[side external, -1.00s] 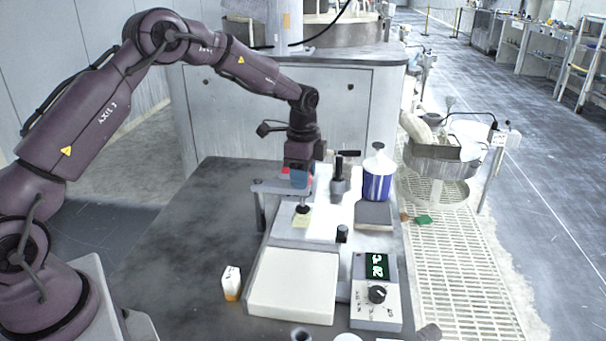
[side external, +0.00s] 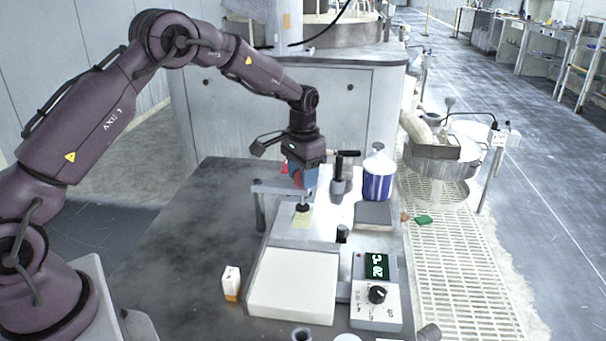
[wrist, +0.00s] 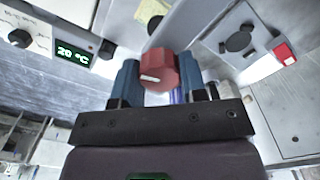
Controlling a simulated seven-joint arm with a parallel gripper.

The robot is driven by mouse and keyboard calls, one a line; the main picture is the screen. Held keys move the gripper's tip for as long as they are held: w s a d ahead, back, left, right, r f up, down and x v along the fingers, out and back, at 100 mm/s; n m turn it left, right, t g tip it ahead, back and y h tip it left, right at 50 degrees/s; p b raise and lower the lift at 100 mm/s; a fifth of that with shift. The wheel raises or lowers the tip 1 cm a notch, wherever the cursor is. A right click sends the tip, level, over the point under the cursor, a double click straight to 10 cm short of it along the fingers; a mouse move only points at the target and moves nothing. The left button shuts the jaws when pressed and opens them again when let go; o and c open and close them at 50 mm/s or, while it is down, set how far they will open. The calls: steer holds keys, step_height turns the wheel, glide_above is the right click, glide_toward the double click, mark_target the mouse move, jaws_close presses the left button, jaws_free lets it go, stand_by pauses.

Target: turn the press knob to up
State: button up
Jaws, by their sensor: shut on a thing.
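The press knob (wrist: 160,72) is red and many-sided, with a white mark on its face in the wrist view. My gripper (side external: 302,181) is over the press at the back of the bench, pointing down. In the wrist view its blue fingers (wrist: 126,82) stand on either side of the knob, and the gripper is shut on it. In the side view the fingers mostly hide the knob. The press (side external: 268,186) has a grey arm on a post, with a dark plunger (side external: 303,208) below. I cannot read which setting the white mark points to.
A control box (side external: 388,308) with a black dial and a 20 °C display stands at the front right. A pale plate (side external: 292,287) lies beside it. A blue-and-white container (side external: 378,180) and a black-handled tool (side external: 338,183) stand right of my gripper.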

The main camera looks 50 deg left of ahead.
steer(key=n, duration=0.5)
steer(key=shift+r+n, duration=0.1)
steer(key=shift+n, duration=0.3)
stand_by(0.4)
steer(key=o, duration=0.9)
steer(key=shift+o, duration=0.2)
step_height(320, 180, up, 13)
